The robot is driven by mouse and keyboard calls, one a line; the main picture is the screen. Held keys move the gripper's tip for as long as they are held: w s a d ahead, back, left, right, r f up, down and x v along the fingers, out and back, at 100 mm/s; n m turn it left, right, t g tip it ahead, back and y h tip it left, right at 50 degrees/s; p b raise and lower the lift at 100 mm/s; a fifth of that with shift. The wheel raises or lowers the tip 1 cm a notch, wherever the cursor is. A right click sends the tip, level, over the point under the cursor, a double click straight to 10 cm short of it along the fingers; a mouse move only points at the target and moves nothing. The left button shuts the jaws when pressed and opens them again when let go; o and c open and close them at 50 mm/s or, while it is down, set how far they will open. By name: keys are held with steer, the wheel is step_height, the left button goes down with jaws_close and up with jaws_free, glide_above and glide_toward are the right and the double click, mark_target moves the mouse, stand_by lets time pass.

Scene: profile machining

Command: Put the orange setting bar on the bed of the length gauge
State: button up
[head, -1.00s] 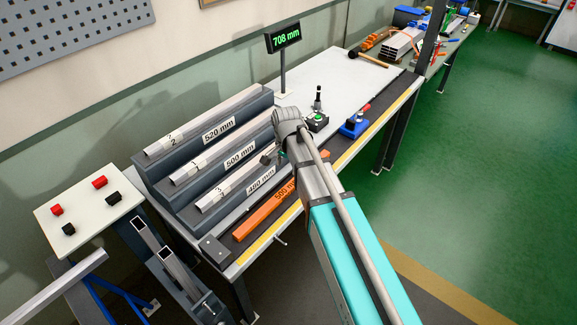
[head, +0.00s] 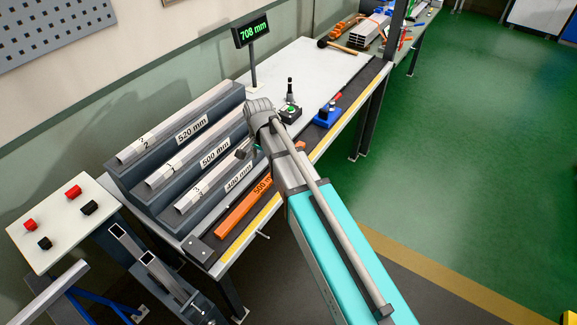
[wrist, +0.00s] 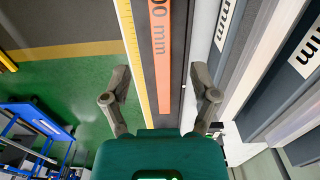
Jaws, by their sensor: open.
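The orange setting bar (head: 235,217), labelled 500 mm, appears to lie lengthwise on the dark bed (head: 311,150) of the length gauge, beside its yellow scale. The bar also shows in the wrist view (wrist: 161,62), running between the yellow scale and a pale strip. The gauge display (head: 252,30) reads 708 mm. My gripper (wrist: 159,78) is open and empty, its fingers on either side of the bar's line in the wrist view. The bar looks below the fingers, not held. In the head view my arm hides the bar's far end and most of the gripper.
A stepped rack (head: 185,140) with grey profiles labelled 520, 500 and 480 mm stands behind the bed. A dark end block (head: 199,249) sits at the bed's near end, a blue clamp-like piece (head: 327,117) farther along.

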steer(key=s+d+n, duration=0.3)
steer(key=s+d, duration=0.3)
steer(key=d, duration=0.4)
steer(key=s+d+n, duration=0.4)
steer(key=s+d, duration=0.3)
steer(key=d, duration=0.3)
steer(key=shift+n, duration=0.3)
